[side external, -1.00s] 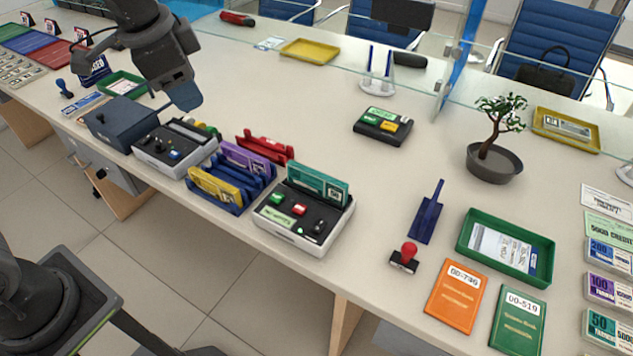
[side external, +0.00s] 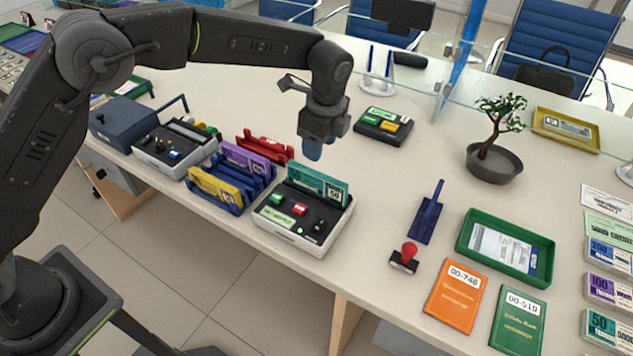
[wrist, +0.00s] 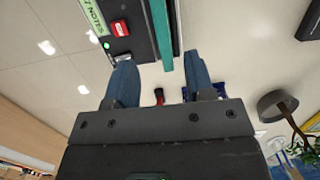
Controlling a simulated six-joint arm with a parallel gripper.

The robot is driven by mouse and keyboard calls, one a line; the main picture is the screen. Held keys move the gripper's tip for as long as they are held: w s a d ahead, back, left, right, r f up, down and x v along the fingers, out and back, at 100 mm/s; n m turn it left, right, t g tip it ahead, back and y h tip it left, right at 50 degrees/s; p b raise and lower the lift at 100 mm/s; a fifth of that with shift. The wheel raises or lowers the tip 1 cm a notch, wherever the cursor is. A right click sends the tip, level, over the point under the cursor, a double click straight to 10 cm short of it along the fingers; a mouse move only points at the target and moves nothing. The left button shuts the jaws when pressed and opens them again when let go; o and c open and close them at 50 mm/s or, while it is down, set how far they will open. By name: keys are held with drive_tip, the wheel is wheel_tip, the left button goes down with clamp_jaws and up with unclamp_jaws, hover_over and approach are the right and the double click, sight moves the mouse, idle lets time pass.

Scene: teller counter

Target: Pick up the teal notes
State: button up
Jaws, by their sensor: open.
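A bundle of teal notes (side external: 318,183) stands on edge in the back slot of a white and dark note machine (side external: 275,232). Another teal-edged bundle marked 50 (side external: 606,328) lies at the far right.
A blue rack (side external: 228,197) with yellow and purple notes stands left of the machine, with a red holder (side external: 265,150) behind. A red-handled stamp (side external: 405,257), a green tray (side external: 505,247) and a potted tree (side external: 494,165) are to the right. The counter between is clear.

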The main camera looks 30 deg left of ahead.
sight(317, 174)
drive_tip(key=f, duration=0.6)
drive_tip(key=shift+a, duration=0.4)
drive_tip(key=shift+w+a+f, duration=0.1)
drive_tip(key=shift+a+f, duration=0.05)
drive_tip(key=shift+f, duration=2.55)
drive_tip(key=shift+c, duration=0.4)
clamp_jaws()
